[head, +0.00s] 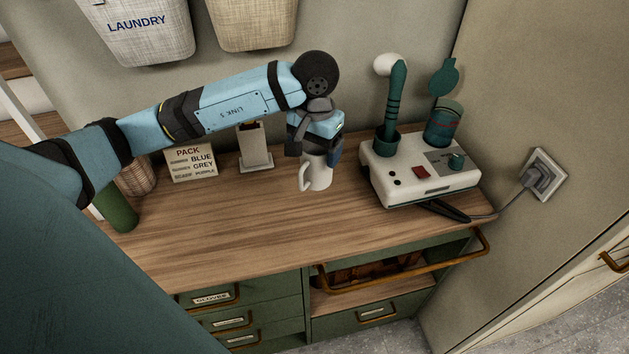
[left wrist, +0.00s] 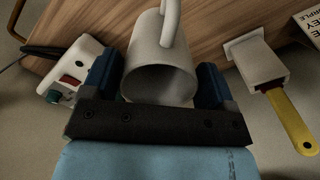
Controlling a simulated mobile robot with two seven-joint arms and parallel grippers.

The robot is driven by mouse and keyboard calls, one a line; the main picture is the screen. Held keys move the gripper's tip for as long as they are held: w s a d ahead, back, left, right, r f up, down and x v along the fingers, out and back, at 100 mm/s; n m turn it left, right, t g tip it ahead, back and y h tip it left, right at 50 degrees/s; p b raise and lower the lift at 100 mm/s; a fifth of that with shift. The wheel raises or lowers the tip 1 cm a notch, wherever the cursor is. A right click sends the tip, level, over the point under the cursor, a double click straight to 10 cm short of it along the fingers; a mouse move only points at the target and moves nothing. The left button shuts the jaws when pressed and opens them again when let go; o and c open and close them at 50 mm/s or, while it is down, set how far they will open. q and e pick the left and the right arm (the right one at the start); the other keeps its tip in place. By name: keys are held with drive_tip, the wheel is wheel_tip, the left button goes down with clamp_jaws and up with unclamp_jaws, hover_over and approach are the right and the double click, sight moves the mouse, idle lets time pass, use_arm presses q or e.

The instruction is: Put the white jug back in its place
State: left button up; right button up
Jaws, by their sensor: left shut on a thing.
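The white jug (head: 317,174) stands upright on or just above the wooden bench top, its handle to the left in the head view. My left gripper (head: 318,152) comes down on it from above, shut on its upper part. In the left wrist view the jug (left wrist: 162,75) sits between the two blue fingers of the left gripper (left wrist: 160,85), its open mouth facing the camera. Whether its base touches the bench cannot be told. My right gripper is not in view.
A white appliance (head: 415,187) with green holders stands to the right, its cord running to a wall socket (head: 543,175). A white holder (head: 256,163) and a PACK card (head: 191,162) stand left of the jug. The front bench top (head: 240,230) is clear above green drawers.

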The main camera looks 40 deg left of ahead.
sight(315, 184)
use_arm(q)
wheel_tip(315, 184, down, 7)
drive_tip(key=shift+r, duration=0.15)
drive_tip(key=shift+f+p, duration=0.4)
drive_tip(key=shift+f, duration=1.5)
drive_tip(key=shift+f, duration=0.15)
drive_tip(key=o, duration=1.3)
